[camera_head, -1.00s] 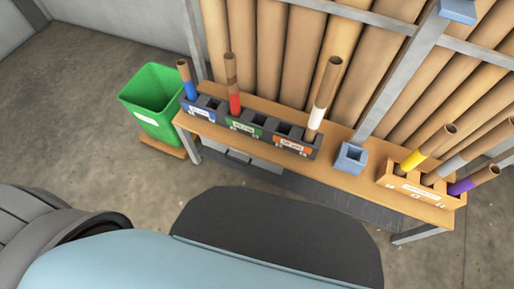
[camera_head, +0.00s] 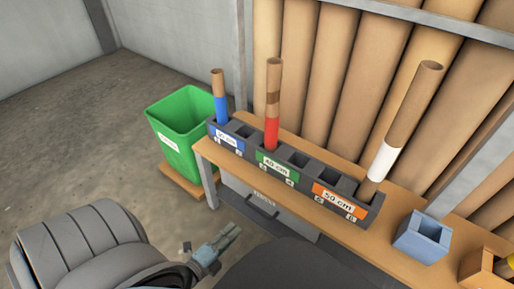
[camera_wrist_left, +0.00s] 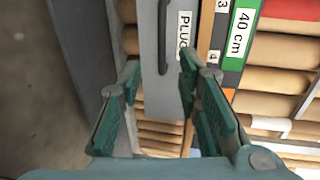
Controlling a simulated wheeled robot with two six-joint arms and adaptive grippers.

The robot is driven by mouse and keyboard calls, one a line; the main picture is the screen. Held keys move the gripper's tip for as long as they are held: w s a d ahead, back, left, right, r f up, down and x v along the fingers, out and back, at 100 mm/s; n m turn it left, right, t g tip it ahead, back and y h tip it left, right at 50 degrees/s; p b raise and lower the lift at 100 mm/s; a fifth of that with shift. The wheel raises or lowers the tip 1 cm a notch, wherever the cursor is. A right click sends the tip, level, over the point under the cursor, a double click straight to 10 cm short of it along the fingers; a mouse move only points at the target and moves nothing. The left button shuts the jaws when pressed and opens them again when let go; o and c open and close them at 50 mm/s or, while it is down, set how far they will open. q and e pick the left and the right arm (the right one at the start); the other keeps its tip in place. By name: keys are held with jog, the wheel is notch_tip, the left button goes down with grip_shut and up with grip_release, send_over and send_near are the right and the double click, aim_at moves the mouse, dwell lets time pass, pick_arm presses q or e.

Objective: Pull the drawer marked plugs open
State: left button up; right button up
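The grey drawer (camera_head: 238,189) under the workbench carries a small white label and a dark bar handle (camera_head: 262,207). In the left wrist view the drawer front (camera_wrist_left: 150,75) shows with its handle (camera_wrist_left: 163,35) and a label (camera_wrist_left: 184,36) reading PLUGS, partly cut off. My left gripper (camera_head: 230,234) is in front of and slightly left of the handle in the head view. In the left wrist view my left gripper (camera_wrist_left: 160,80) has its fingers spread apart with nothing between them. The handle lies ahead, between the finger lines, apart from them. My right gripper is not in view.
The wooden bench (camera_head: 397,233) bears a dark rack (camera_head: 306,177) with blue, green and orange labels and several banded tubes. A blue holder (camera_head: 423,237) stands to its right. A green bin (camera_head: 185,135) stands left of the bench. Floor at left is clear.

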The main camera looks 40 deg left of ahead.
pick_arm(q)
jog(key=b, duration=0.3)
send_near(257, 210)
jog(key=f+x, duration=0.1)
jog(key=x, duration=0.4)
jog(key=b+x, duration=0.1)
jog(key=x, duration=0.3)
jog(key=shift+w+a+b, duration=0.15)
jog(key=shift+w+b, duration=0.05)
jog(key=shift+b, duration=0.15)
jog(key=shift+w, duration=0.4)
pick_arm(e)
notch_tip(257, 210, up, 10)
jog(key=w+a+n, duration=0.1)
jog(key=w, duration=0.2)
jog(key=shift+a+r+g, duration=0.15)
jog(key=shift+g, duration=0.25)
pick_arm(q)
jog(key=shift+c, duration=0.6)
grip_shut()
